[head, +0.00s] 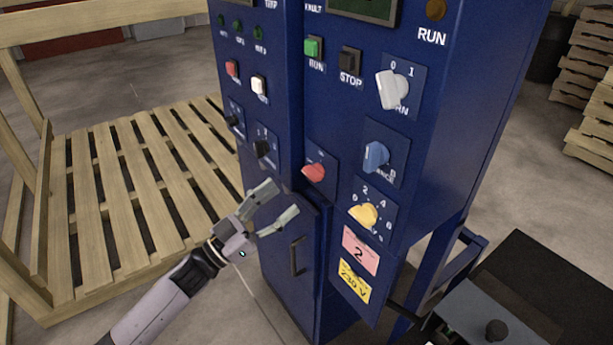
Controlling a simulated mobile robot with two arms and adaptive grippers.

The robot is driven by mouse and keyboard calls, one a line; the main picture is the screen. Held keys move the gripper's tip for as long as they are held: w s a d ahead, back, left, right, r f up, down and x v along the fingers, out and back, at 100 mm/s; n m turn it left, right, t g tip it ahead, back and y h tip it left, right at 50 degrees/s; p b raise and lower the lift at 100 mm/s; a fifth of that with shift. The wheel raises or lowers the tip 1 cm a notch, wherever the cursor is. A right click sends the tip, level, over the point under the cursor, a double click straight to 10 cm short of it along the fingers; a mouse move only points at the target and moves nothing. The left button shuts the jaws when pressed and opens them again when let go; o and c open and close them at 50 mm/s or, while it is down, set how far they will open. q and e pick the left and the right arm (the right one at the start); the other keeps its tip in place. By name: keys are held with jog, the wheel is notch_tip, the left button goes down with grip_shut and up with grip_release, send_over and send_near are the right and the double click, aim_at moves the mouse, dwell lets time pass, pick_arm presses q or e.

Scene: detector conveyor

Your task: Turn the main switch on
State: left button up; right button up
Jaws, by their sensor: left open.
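A blue control cabinet (440,150) fills the middle of the head view, with several switches on its front. No label that I can read says main switch. A red rotary knob (313,172) sits on a small plate; its markings are too small to read. A white rotary knob (391,90) has 0 and 1 above it, and a blue knob (376,156) sits below it. My left gripper (280,202) is open and empty in front of the cabinet, left of and below the red knob, apart from it in the picture. My right gripper is out of view.
A yellow knob (364,214), a green RUN button (313,47) and a black STOP button (350,60) are on the same front. A door handle (296,256) is below my left gripper. A wooden pallet (140,190) lies left; a grey box (485,315) stands lower right.

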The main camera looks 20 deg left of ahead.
aim_at(308, 177)
pick_arm(q)
jog(key=x, duration=0.8)
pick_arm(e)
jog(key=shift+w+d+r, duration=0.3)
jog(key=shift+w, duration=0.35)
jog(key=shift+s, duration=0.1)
pick_arm(q)
jog(key=c, duration=1.2)
jog(key=shift+o, duration=0.2)
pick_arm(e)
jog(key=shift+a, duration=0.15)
